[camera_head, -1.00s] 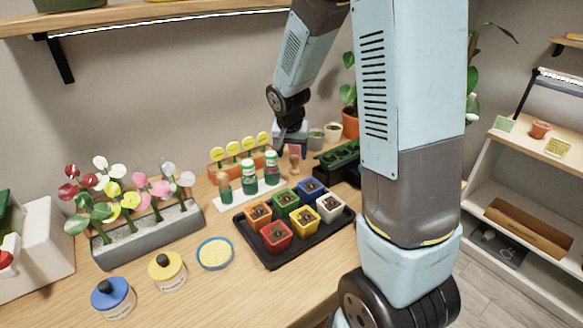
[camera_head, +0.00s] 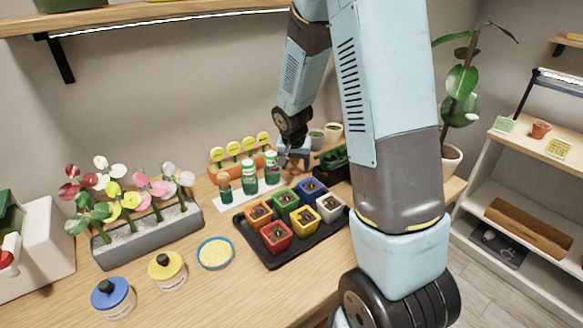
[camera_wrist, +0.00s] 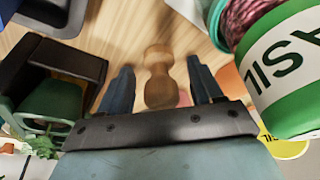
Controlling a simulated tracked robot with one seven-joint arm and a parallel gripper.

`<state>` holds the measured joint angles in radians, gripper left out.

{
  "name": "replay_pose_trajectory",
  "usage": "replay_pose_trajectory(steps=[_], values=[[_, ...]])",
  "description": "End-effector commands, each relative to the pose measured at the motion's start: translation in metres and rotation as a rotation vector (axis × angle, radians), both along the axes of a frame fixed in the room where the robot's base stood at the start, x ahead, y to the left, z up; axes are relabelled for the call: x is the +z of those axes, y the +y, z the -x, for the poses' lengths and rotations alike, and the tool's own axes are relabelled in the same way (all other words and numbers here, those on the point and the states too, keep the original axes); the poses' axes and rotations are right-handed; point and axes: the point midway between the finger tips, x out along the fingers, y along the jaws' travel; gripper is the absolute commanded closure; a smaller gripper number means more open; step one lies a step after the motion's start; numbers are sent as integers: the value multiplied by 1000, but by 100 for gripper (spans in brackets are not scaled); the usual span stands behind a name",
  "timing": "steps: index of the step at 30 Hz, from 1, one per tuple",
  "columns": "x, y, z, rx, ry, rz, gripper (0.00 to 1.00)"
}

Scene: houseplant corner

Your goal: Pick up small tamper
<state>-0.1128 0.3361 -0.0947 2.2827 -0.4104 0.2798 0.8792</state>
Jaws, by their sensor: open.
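The small wooden tamper (camera_wrist: 158,78) stands on the wooden table in the wrist view, between my two fingers with a gap on each side. My gripper (camera_wrist: 161,72) is open, with dark blue fingers pointing down at the table. In the head view my gripper (camera_head: 293,158) is low over the table, just behind the seedling tray and right of the bottles. The tamper is mostly hidden by the gripper there.
A green-labelled container (camera_wrist: 290,75) stands close on the right in the wrist view, and a dark green-and-black box (camera_wrist: 50,85) on the left. In the head view, a black tray (camera_head: 283,262) holds several coloured pots. Green bottles (camera_head: 271,168) stand left of my gripper.

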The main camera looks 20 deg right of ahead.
Motion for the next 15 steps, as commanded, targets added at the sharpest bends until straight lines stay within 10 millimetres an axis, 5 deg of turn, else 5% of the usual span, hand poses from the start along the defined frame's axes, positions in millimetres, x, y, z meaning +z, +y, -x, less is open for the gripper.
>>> replay_pose_trajectory(steps=[15], values=[[0,-1,0,-1,0,1,81]])
